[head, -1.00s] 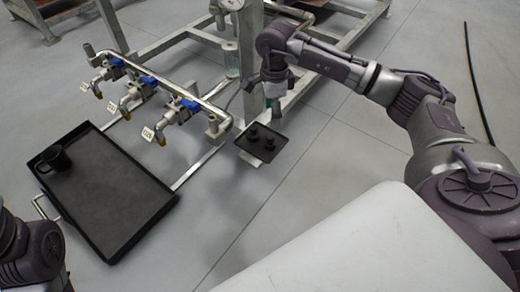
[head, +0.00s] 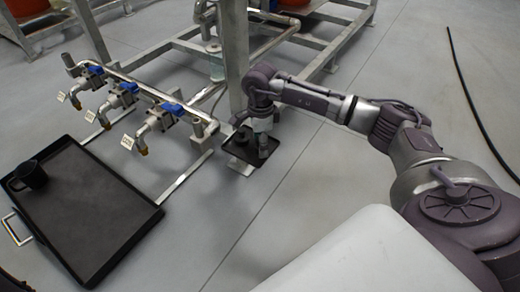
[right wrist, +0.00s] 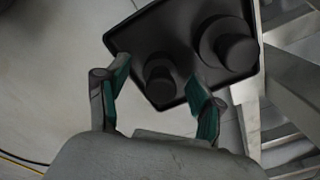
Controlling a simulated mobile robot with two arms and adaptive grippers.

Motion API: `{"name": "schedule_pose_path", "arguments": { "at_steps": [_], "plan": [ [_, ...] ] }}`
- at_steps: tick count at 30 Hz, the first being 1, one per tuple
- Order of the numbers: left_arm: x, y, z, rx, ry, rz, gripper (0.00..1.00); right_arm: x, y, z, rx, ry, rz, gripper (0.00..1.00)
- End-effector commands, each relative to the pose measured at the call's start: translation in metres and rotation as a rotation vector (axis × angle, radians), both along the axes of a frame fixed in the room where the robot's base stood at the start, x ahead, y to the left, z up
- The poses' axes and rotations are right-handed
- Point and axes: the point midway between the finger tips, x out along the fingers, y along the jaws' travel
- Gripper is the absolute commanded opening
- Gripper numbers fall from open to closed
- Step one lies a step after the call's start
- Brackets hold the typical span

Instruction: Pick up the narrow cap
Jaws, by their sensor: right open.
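The narrow cap (right wrist: 160,82) is black and stands on a small dark tray (right wrist: 149,34). A wider black cap (right wrist: 232,48) stands beside it, to the upper right in the right wrist view. My right gripper (right wrist: 158,100) is open, with its green-padded fingers on either side of the narrow cap and a gap showing on both sides. In the head view my right gripper (head: 262,152) points down over the small tray (head: 284,171) and hides part of it. One cap (head: 240,141) shows left of the gripper there. My left gripper is out of view.
A steel post (head: 235,60) and frame stand close behind the small tray. A pipe rack with blue-handled valves (head: 128,87) is to the left. A large black tray (head: 95,215) with a black mug (head: 30,175) lies at lower left.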

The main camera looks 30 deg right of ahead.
Motion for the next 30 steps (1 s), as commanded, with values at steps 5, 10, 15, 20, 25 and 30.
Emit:
{"name": "schedule_pose_path", "arguments": {
  "at_steps": [5,10,15,20,25,30],
  "plan": [
    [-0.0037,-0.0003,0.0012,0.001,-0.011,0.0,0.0,0.0004,-0.0002,-0.0038,0.001,-0.001,-0.001,0.67],
    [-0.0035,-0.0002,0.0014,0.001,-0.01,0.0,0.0,0.0003,-0.0001,-0.0033,0.001,-0.001,-0.001,0.6],
    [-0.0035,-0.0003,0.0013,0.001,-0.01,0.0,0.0,0.0002,-0.0002,-0.0034,0.0,-0.001,-0.001,0.32],
    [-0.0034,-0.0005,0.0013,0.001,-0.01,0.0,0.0,0.0001,-0.0003,-0.0036,0.0,-0.001,-0.001,0.2],
    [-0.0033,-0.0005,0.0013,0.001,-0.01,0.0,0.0,0.0,-0.0003,-0.0037,0.0,0.0,-0.001,0.2],
    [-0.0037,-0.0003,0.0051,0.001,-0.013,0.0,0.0,-0.0001,-0.0004,0.0012,0.0,0.0,-0.001,0.2]
  ]
}}
